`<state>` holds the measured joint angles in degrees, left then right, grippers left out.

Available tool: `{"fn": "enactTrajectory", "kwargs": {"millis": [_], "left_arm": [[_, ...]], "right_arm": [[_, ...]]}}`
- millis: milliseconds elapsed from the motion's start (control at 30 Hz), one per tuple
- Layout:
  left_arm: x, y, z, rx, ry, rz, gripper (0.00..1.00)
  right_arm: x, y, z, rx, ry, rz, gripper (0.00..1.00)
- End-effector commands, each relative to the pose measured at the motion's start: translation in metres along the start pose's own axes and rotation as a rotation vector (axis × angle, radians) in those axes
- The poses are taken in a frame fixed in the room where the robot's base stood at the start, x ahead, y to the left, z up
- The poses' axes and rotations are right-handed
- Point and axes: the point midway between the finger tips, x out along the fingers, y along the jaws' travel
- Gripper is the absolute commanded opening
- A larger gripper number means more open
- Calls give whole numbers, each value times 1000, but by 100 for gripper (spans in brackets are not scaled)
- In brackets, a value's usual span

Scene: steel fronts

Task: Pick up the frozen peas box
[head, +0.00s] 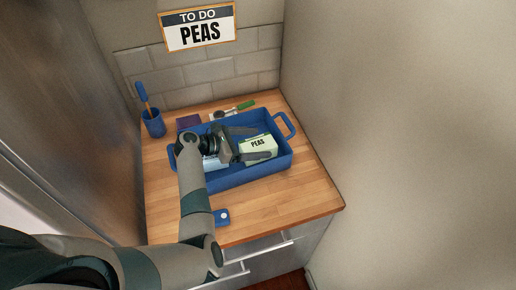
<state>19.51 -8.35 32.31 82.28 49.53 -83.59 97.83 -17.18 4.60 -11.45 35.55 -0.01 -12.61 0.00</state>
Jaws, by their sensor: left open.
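The frozen peas box (259,145) is a small white and green box labelled PEAS. It is in the right part of a blue tray (240,175) with handles, on the wooden counter. My left gripper (262,143) is open, with its fingers pointing right over the tray. One finger shows behind the box and the other at its front left; I cannot tell whether they touch it. My left arm and gripper hide part of the tray's left side. My right gripper is not in view.
A pale item (213,163) is partly hidden in the tray's left part. A blue cup (154,124) with a brush stands at the back left. A purple item (187,122) and a green-handled utensil (240,106) lie behind the tray. The counter's front right (290,205) is clear.

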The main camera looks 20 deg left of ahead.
Motion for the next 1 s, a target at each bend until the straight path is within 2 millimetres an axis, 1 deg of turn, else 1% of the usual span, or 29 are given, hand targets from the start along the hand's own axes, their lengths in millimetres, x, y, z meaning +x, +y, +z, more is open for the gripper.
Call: {"fn": "enactTrajectory", "kwargs": {"millis": [133,167,200,267,300,367,633,767,867,1000], "left_arm": [[0,0,0,0,0,0,80],[0,0,0,0,0,0,73],[0,0,0,0,0,0,64],[0,0,0,0,0,0,49],[0,0,0,0,0,0,40],[0,0,0,0,0,0,26],[-1,0,2,1,-1,1,25],[-2,1,6,3,-2,0,25],[-5,1,14,5,-2,1,25],[-12,1,30,7,-2,2,25]], "right_arm": [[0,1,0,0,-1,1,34],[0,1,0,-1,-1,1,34],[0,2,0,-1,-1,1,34],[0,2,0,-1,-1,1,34],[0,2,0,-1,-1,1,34],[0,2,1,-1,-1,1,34],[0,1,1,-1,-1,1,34],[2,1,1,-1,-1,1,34],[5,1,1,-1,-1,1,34],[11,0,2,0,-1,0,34]]}}
